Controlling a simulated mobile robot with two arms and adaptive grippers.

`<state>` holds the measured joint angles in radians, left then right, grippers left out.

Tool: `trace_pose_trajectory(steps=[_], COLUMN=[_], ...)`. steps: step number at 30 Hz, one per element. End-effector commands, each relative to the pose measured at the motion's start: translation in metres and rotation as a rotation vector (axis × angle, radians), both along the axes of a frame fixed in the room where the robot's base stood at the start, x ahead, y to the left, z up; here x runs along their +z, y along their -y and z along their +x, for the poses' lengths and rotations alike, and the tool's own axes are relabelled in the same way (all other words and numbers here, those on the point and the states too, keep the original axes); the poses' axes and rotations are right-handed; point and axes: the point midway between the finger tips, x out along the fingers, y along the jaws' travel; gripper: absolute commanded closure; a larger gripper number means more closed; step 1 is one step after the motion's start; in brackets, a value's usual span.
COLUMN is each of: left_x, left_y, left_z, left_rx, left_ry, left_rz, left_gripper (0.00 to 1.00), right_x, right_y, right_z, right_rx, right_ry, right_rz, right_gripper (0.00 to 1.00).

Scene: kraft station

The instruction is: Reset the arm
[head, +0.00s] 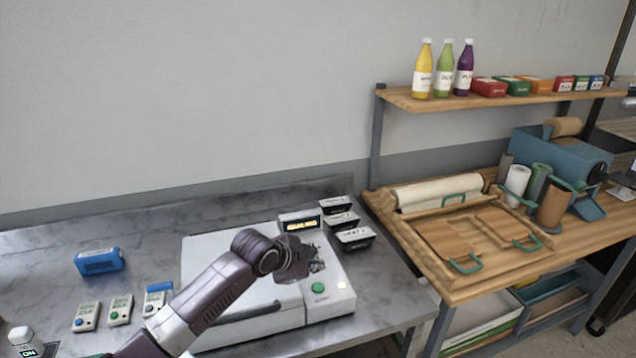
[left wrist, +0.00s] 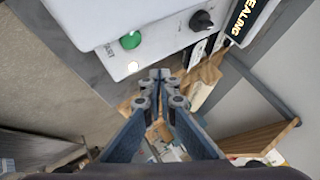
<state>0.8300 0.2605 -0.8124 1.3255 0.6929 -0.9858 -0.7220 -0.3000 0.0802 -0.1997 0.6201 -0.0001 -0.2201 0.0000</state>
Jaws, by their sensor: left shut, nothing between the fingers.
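My left arm comes in from the lower left in the head view, and my left gripper (head: 316,266) is over the right part of a white sealing machine (head: 212,258). In the left wrist view the left gripper (left wrist: 160,76) has its fingers together with nothing between them. The machine's panel (left wrist: 165,30) is close to the fingers in that view, with a green button (left wrist: 130,40), a lit white button (left wrist: 133,66) and a black knob (left wrist: 201,20). I cannot tell whether the fingers touch it. The green button also shows in the head view (head: 318,287). My right gripper is not in view.
Several black-and-white boxes (head: 355,237) stand right of the machine. A blue device (head: 99,261) and small meters (head: 120,310) lie on the left of the grey counter (head: 45,258). A wooden bench (head: 460,285) with boards and rolls is at the right, under a shelf (head: 430,102) with bottles.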

Motion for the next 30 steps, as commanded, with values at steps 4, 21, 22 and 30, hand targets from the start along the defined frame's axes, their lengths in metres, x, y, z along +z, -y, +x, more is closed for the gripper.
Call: trace_pose_trajectory(steps=[4,21,22,30], left_x=[-0.026,-0.118,-0.12,-0.125], left_y=[0.01,-0.07,-0.079,-0.144], left_z=[-0.035,-0.272,-0.284,-0.361], left_rx=[0.018,0.572,0.614,0.889], left_ry=[-0.062,-0.451,-0.468,-0.546], left_rz=[-0.038,-0.238,-0.239,-0.225], left_gripper=[1.0,1.0,1.0,1.0], right_x=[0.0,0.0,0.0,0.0], right_y=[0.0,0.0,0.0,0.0], right_z=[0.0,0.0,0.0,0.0], right_rx=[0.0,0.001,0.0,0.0], right_ry=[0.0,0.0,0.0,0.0], right_rz=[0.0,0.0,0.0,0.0], right_gripper=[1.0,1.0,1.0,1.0])
